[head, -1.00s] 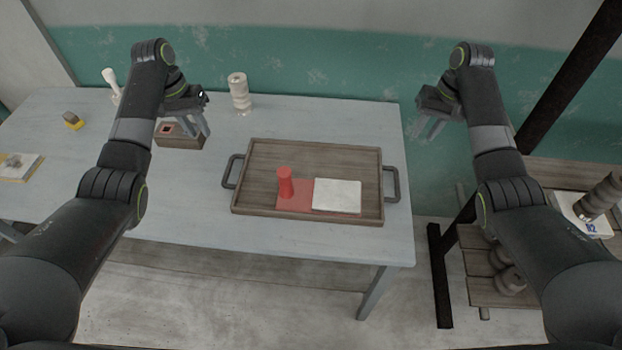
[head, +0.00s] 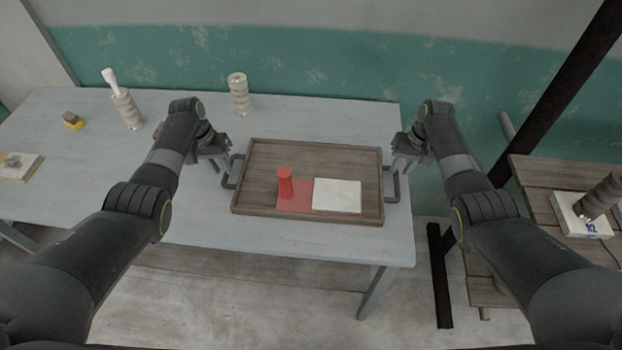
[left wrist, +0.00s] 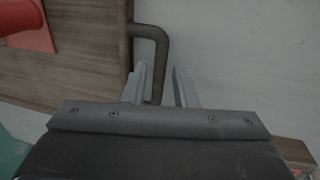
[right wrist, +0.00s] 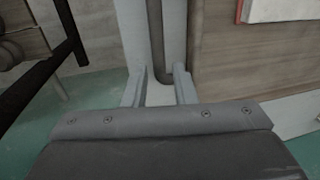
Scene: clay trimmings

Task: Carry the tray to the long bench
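The brown wooden tray (head: 315,152) lies flat on the pale blue-grey table. It carries a red cylinder (head: 285,183), a red flat piece (head: 300,208) and a white slab (head: 337,196). Dark bar handles stick out at its left (left wrist: 163,60) and right (right wrist: 155,35) ends. My left gripper (head: 217,164) is open over the left handle, whose bar runs between its fingers in the left wrist view. My right gripper (head: 404,165) is open over the right handle, whose bar likewise shows between its fingers in the right wrist view. Neither gripper is closed on a handle.
The pale table (head: 200,220) also holds stacked beige turned pieces (head: 240,95), a yellow-based block (head: 72,121) and a small board (head: 18,168). A slatted wooden table (head: 540,178) with a white box (head: 580,214) stands right, beyond a gap. A dark post rises behind it.

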